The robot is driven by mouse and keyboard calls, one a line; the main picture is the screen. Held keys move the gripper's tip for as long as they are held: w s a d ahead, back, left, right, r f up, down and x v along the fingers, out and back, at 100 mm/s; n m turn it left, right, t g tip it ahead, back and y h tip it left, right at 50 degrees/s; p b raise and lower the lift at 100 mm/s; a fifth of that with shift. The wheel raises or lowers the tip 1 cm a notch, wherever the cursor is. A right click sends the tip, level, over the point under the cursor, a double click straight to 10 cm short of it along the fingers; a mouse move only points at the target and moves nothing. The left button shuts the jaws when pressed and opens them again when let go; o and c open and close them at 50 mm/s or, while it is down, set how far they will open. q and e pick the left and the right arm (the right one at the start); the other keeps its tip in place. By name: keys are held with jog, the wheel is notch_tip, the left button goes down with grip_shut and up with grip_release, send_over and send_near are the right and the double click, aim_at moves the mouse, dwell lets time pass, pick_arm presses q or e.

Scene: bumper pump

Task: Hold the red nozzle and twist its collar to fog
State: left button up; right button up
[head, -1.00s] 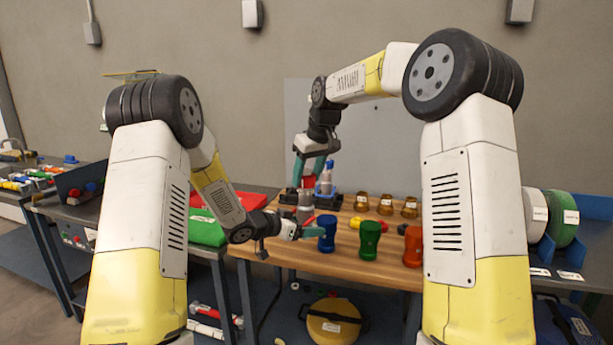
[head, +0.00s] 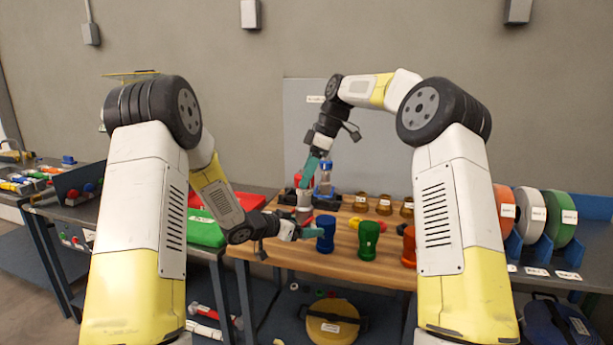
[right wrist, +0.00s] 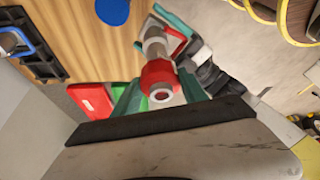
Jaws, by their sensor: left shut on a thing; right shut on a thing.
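The nozzle has a red collar (right wrist: 158,74) and a pale grey body (right wrist: 154,42) in the right wrist view. It stands roughly upright over the bench in the head view, its red end (head: 304,181) on top. My right gripper (head: 308,180) comes down from above and is shut on the red collar; its teal fingers flank the collar in the right wrist view (right wrist: 159,92). My left gripper (head: 304,231), lower down, is shut on the nozzle's lower part. That grip is partly hidden, and any collar marking is too small to read.
On the wooden bench (head: 290,258) stand a blue cup-shaped piece (head: 325,234), a green one (head: 368,240) and an orange-red one (head: 409,246). Brown fittings (head: 384,204) stand behind. A clear blue-topped item (head: 324,178) is close right of my right gripper. A green bin (head: 206,229) lies left.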

jog(key=shift+n+g, duration=0.3)
jog(key=shift+n, duration=0.5)
jog(key=o, duration=1.4)
jog(key=shift+v, duration=3.75)
